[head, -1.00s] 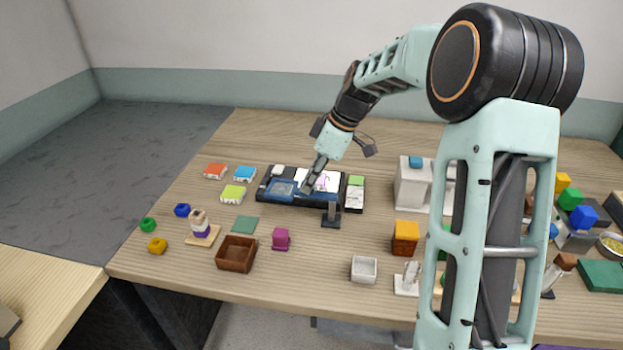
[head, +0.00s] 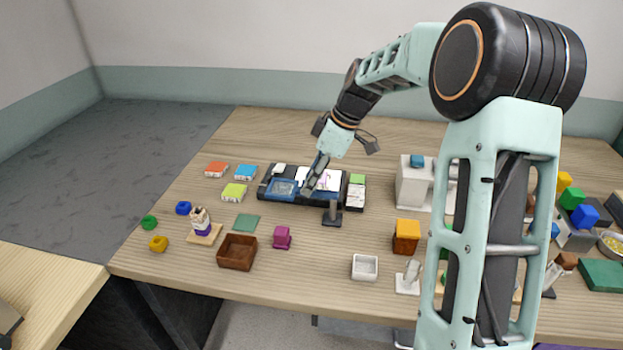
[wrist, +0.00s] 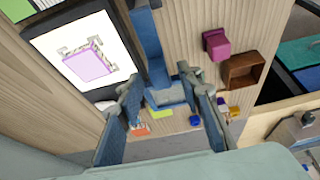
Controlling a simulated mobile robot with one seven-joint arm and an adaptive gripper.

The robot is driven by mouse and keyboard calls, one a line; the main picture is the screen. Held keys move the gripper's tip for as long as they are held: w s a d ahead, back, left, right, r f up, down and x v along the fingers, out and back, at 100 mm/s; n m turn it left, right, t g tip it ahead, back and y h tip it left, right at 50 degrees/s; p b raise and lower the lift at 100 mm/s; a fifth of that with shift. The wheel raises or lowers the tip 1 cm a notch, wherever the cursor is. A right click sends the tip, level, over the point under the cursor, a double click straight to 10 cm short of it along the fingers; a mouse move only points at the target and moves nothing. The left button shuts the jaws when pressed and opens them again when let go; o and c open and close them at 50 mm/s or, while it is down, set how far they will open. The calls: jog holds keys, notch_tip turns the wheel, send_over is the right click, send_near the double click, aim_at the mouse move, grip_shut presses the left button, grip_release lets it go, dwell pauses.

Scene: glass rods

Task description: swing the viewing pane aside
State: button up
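The viewing pane appears to be the blue see-through panel (head: 283,188) in a blue frame at the left part of a dark board (head: 347,184). My gripper (head: 310,189) is low over the board, at the right edge of this panel. In the wrist view, my gripper (wrist: 160,83) has its two fingers spread apart. A blue bar and frame (wrist: 148,45) show beyond and between the fingertips. I cannot tell whether a finger touches it. A white card with a purple drawing (wrist: 88,60) lies on the board, just right of the gripper in the head view.
A dark upright piece on a base (head: 332,214) stands in front of the board. Coloured blocks (head: 234,192) lie to its left. A brown tray (head: 237,252) and a magenta block (head: 282,238) are nearer the front. A white stand (head: 412,185) is to the right.

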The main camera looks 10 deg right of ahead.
jog(key=shift+r, duration=0.1)
jog(key=v, duration=1.1)
jog(key=shift+r, duration=0.4)
jog(key=shift+s+d, duration=0.15)
jog(key=shift+s, duration=0.05)
